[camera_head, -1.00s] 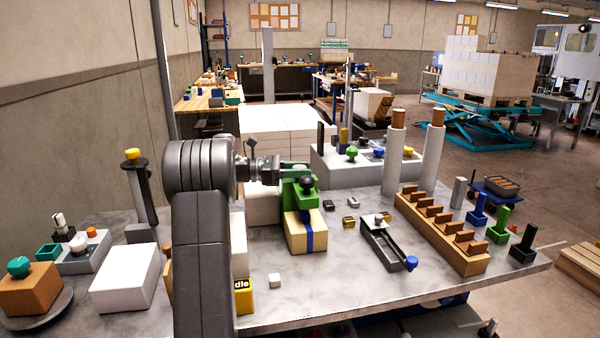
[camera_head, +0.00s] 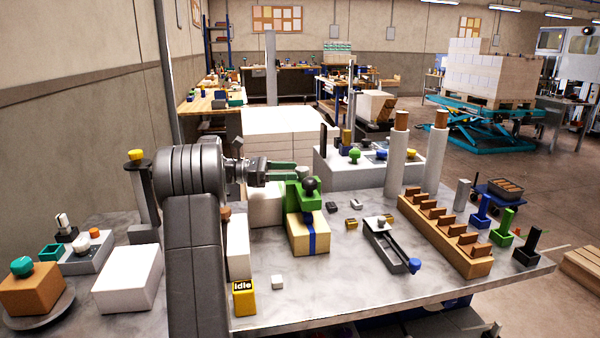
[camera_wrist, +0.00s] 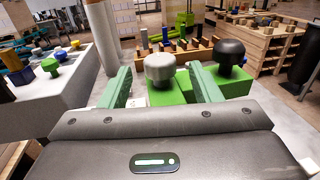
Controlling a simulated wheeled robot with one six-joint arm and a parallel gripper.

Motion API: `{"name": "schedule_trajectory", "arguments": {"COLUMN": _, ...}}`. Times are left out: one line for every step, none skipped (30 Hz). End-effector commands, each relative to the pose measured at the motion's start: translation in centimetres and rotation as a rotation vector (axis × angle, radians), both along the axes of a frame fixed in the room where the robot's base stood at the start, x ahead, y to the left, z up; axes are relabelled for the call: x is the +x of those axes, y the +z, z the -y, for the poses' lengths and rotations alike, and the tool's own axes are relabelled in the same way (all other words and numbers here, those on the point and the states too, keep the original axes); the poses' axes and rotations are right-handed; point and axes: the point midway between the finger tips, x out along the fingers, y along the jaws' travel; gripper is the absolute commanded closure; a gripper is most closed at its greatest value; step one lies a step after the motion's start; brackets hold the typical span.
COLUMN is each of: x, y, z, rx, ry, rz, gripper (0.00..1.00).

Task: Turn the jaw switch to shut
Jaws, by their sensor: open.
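A green fixture (camera_head: 302,197) with a black ball knob (camera_head: 310,184) stands by a tan carton with a blue band. In the wrist view the black knob (camera_wrist: 231,52) is at the right, and a grey round knob (camera_wrist: 159,67) stands on a green block (camera_wrist: 172,97). I cannot tell from any marking which knob is the jaw switch. My gripper (camera_head: 288,172) is open beside the fixture. In the wrist view its green fingers (camera_wrist: 163,84) stand apart with the grey knob showing between them. I cannot tell whether they touch it.
Two tall pale posts (camera_head: 397,160) rise behind a slotted wooden rack (camera_head: 445,240). A dark slide tray (camera_head: 388,250) lies right of the carton. The front middle tabletop is clear.

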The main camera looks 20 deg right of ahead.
Motion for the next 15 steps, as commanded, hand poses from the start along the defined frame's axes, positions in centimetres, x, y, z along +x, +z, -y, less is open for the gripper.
{"name": "schedule_trajectory", "arguments": {"x": 0.7, "y": -0.1, "z": -1.3, "rx": 0.000, "ry": 0.005, "rz": 0.000, "gripper": 0.43}}
{"name": "schedule_trajectory", "arguments": {"x": 0.9, "y": -0.1, "z": -2.0, "rx": 0.000, "ry": 0.004, "rz": -0.001, "gripper": 0.43}}
{"name": "schedule_trajectory", "arguments": {"x": 1.3, "y": -0.1, "z": -2.9, "rx": 0.000, "ry": 0.004, "rz": -0.001, "gripper": 0.43}}
{"name": "schedule_trajectory", "arguments": {"x": 1.6, "y": -0.1, "z": -3.5, "rx": 0.000, "ry": 0.004, "rz": 0.000, "gripper": 0.43}}
{"name": "schedule_trajectory", "arguments": {"x": 1.8, "y": -0.1, "z": -4.1, "rx": 0.000, "ry": 0.003, "rz": 0.000, "gripper": 0.43}}
{"name": "schedule_trajectory", "arguments": {"x": 2.2, "y": -0.1, "z": -4.8, "rx": 0.000, "ry": 0.004, "rz": 0.000, "gripper": 0.43}}
{"name": "schedule_trajectory", "arguments": {"x": 2.4, "y": -0.1, "z": -5.3, "rx": 0.000, "ry": 0.003, "rz": 0.000, "gripper": 0.43}}
{"name": "schedule_trajectory", "arguments": {"x": 2.6, "y": -0.1, "z": -5.8, "rx": 0.000, "ry": 0.003, "rz": 0.000, "gripper": 0.43}}
{"name": "schedule_trajectory", "arguments": {"x": 2.8, "y": -0.1, "z": -6.5, "rx": 0.000, "ry": 0.003, "rz": 0.000, "gripper": 0.43}}
{"name": "schedule_trajectory", "arguments": {"x": 3.0, "y": -0.1, "z": -6.9, "rx": -0.001, "ry": 0.003, "rz": -0.001, "gripper": 0.43}}
{"name": "schedule_trajectory", "arguments": {"x": 3.2, "y": -0.1, "z": -7.2, "rx": -0.001, "ry": 0.002, "rz": -0.001, "gripper": 0.43}}
{"name": "schedule_trajectory", "arguments": {"x": 3.3, "y": -0.1, "z": -7.6, "rx": -0.001, "ry": 0.001, "rz": -0.001, "gripper": 0.43}}
{"name": "schedule_trajectory", "arguments": {"x": 3.4, "y": 0.0, "z": -7.8, "rx": -0.001, "ry": 0.001, "rz": 0.000, "gripper": 0.43}}
{"name": "schedule_trajectory", "arguments": {"x": 3.5, "y": 0.0, "z": -8.1, "rx": -0.001, "ry": 0.001, "rz": 0.000, "gripper": 0.43}}
{"name": "schedule_trajectory", "arguments": {"x": 3.6, "y": 0.0, "z": -8.3, "rx": 0.000, "ry": 0.001, "rz": 0.000, "gripper": 0.43}}
